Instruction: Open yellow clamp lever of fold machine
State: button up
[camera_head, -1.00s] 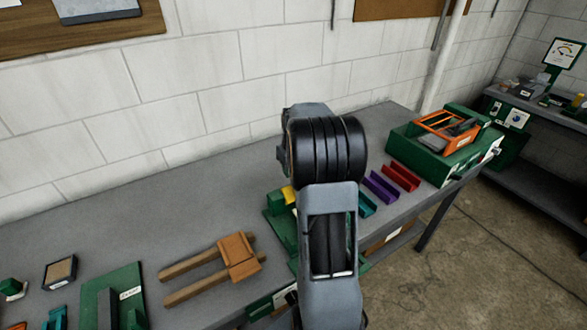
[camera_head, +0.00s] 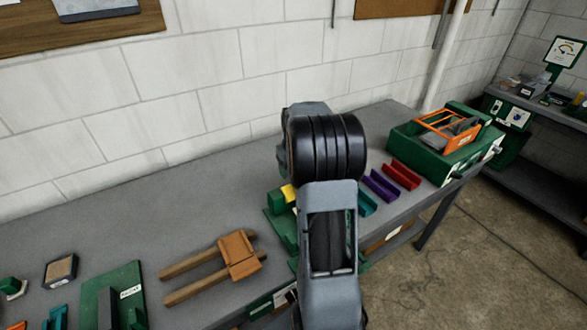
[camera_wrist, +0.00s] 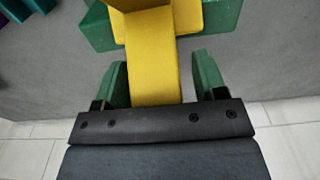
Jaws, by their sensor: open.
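The yellow clamp lever (camera_wrist: 153,70) runs down the middle of the wrist view, with a wider yellow part at its top. My gripper (camera_wrist: 160,78) is open, with one green-padded finger on each side of the lever. A gap shows between each finger and the lever, at least on the left. The lever's lower end is hidden behind my gripper's dark body. The green fold machine (camera_wrist: 222,14) shows behind the lever. In the head view, the machine (camera_head: 280,228) and a bit of the yellow lever (camera_head: 289,193) show left of my arm, which hides the rest and the gripper.
Teal, purple (camera_head: 381,186) and red (camera_head: 403,175) channels lie right of my arm on the grey bench (camera_head: 190,215). A green box with an orange frame (camera_head: 430,155) stands beyond them. A wooden two-pronged piece (camera_head: 238,254) lies to the left. A block wall rises behind.

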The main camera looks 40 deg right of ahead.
jog(key=shift+r, duration=0.1)
notch_tip(320, 180, up, 14)
jog(key=b, duration=0.1)
jog(key=shift+s+f, duration=0.2)
jog(key=shift+s, duration=0.15)
jog(key=shift+c, duration=0.5)
